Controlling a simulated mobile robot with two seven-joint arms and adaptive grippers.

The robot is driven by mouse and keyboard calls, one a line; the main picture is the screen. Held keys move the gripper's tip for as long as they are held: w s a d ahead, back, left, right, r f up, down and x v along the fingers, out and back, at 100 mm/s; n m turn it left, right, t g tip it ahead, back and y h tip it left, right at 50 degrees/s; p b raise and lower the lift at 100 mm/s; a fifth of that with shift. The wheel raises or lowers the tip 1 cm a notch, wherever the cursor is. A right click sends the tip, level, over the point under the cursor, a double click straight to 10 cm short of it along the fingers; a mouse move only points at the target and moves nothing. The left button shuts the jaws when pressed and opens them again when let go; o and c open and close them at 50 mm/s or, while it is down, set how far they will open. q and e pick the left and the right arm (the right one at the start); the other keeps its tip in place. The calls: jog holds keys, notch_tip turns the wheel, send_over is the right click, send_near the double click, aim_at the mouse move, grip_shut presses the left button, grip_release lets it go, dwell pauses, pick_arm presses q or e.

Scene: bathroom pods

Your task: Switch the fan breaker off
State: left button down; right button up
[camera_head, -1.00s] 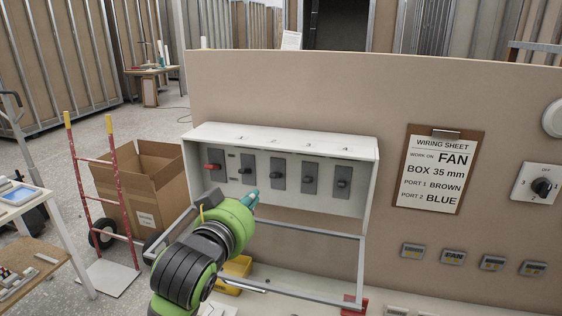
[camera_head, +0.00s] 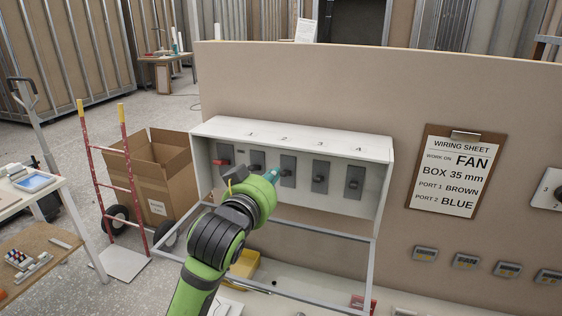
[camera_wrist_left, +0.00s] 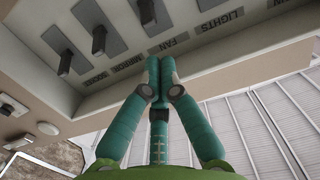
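The white breaker box (camera_head: 230,130) is fixed to the tan panel, with a red-handled switch (camera_head: 224,162) at left and several dark ones numbered 1 to 4. The fan breaker (camera_head: 288,161) is the one under number 2; its dark lever also shows in the left wrist view (camera_wrist_left: 146,12), by the FAN label (camera_wrist_left: 175,41). My left gripper (camera_head: 283,177) is at the lower part of that breaker. In the left wrist view its teal fingertips (camera_wrist_left: 160,62) are together and empty, just by the FAN label. Contact with the lever does not show. My right gripper is out of view.
The box's framed cover (camera_head: 310,232) hangs open below it, beside my left arm. A wiring sheet (camera_head: 455,172) naming FAN is on the panel at right. A cardboard box (camera_head: 150,185) and red hand truck (camera_head: 105,155) stand at left.

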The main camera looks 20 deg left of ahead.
aim_at(285, 174)
pick_arm(q)
jog(key=shift+w+d+f+p, duration=0.15)
jog(key=shift+w+p, duration=0.35)
jog(key=shift+w, duration=1.05)
jog(key=shift+w+f+p, duration=0.15)
jog(key=shift+w+p, duration=0.35)
jog(key=shift+w, duration=1)
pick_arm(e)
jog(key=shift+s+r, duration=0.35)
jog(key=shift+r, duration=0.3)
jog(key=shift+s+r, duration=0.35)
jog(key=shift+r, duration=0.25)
